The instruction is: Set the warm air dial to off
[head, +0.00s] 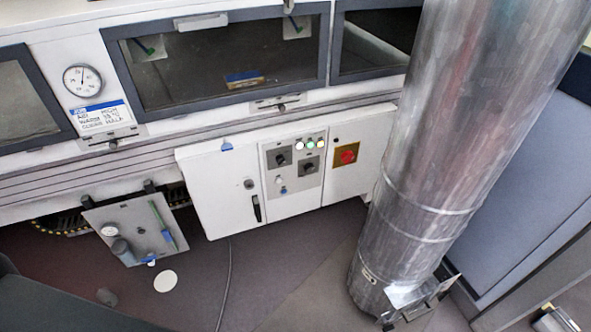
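A white control cabinet (220,190) hangs under the tunnel in the head view. Its grey panel holds two black dials, an upper left dial (283,159) and a lower right dial (308,169). The labels are too small to read, so I cannot tell which is the warm air dial or where either points. A red rotary switch (347,154) on a yellow plate is to their right. Indicator lamps (311,145) sit above the dials, at least one lit green. Neither gripper is in view.
A large metal duct (440,150) stands right of the cabinet, close to its right end. A round gauge (82,80) and a job card (101,116) are on the tunnel front. A grey plate with a gauge (133,230) hangs lower left. The floor (290,270) before the cabinet is mostly clear, with a thin cable.

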